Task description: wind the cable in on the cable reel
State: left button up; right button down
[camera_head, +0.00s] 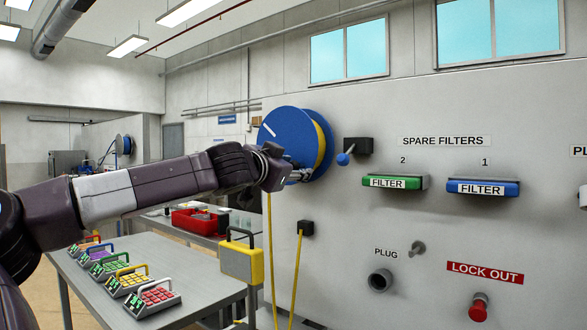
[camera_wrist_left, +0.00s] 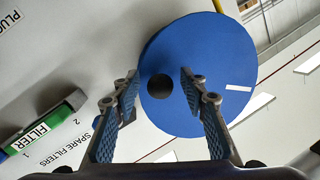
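The cable reel (camera_head: 282,122) is a blue disc on the wall with yellow cable (camera_head: 321,145) wound behind it. A yellow length hangs below it, and another rises to a black wall box (camera_head: 306,228). The left wrist view shows the reel's blue face (camera_wrist_left: 205,60) with a round black piece (camera_wrist_left: 160,87) and a white stripe. My left gripper (camera_head: 287,168) is at the reel's lower front. In the left wrist view its fingers (camera_wrist_left: 159,82) are apart, on either side of the black piece, with gaps visible. My right gripper does not show.
A black box with a blue-knobbed lever (camera_head: 343,159) is right of the reel. Green (camera_head: 392,182) and blue (camera_head: 483,188) filters are farther right. A yellow case (camera_head: 240,262) stands below my left arm, near a table (camera_head: 200,284) of coloured keypads.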

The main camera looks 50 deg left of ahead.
pick_arm(q)
jog(key=v, duration=1.2)
